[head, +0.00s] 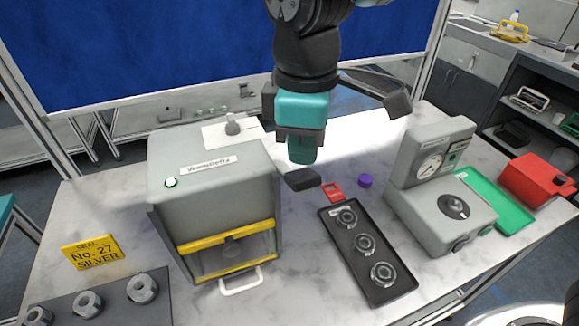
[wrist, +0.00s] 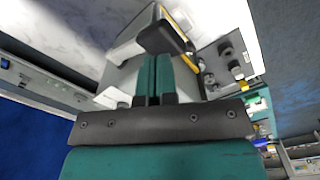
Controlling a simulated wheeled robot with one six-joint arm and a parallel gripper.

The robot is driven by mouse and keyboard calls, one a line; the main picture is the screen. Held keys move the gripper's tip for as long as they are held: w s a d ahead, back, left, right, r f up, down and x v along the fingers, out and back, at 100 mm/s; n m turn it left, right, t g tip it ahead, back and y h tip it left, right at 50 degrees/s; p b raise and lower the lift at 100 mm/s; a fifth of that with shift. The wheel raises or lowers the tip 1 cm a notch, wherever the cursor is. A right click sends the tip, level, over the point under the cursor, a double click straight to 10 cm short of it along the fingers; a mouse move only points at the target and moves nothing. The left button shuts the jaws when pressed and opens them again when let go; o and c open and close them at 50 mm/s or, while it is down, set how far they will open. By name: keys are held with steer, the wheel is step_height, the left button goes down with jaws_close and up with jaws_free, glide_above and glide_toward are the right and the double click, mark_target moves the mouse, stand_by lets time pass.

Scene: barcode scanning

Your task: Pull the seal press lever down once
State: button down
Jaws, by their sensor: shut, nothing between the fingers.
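The seal press appears to be the grey box (head: 210,185) with a yellow-framed front window, standing left of centre on the table. A black block-shaped grip (head: 303,179), which looks like its lever's end, sticks out at its right side. In the wrist view the dark grip (wrist: 165,35) lies just beyond my fingertips. My gripper (head: 301,160) points down just above the grip, its teal fingers shut and empty. The fingers also show closed together in the wrist view (wrist: 154,60). I cannot tell whether they touch the grip. The lever's arm is mostly hidden.
A grey gauge device (head: 432,150) stands farther right. A yellow sign (head: 92,252) and more metal parts are left.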

stand_by(0.4)
step_height(320, 180, down, 12)
steer(key=b, duration=0.7)
steer(key=shift+r+b, duration=0.15)
steer(key=shift+b, duration=0.2)
step_height(320, 180, up, 12)
steer(key=p, duration=1)
steer(key=shift+f, duration=0.25)
steer(key=shift+r+p, duration=2.1)
steer(key=shift+f, duration=0.15)
